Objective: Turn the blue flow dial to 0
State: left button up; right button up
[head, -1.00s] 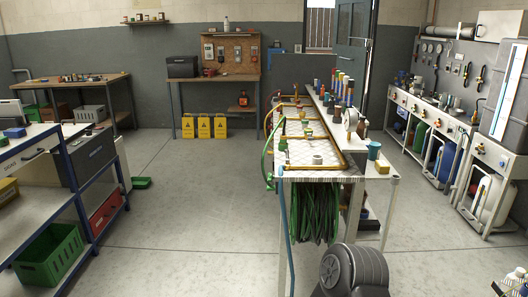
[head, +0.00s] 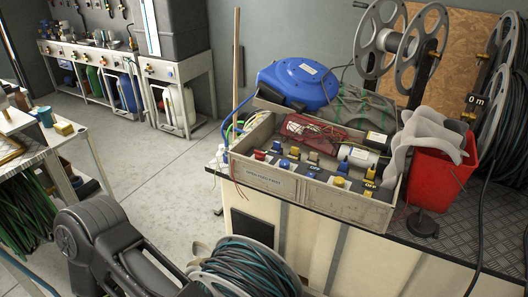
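Small blue knobs show in an open beige tray (head: 262,180) on the bench: one blue knob (head: 284,164) near the tray's middle and another blue knob (head: 343,166) further right. A blue knob (head: 170,72) also shows on the front of a grey cabinet (head: 190,60) at the back left. I cannot tell which of these is the blue flow dial, and no dial scale is readable. Neither of my grippers is in view.
A blue hose reel (head: 298,82), a red bucket (head: 440,170) with grey pieces and large grey reels (head: 385,40) crowd the bench (head: 470,230). A wound hose reel (head: 248,272) stands below in front. Grey floor (head: 150,170) is free at left.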

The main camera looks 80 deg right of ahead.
aim_at(285, 164)
jog(key=z, duration=3.7)
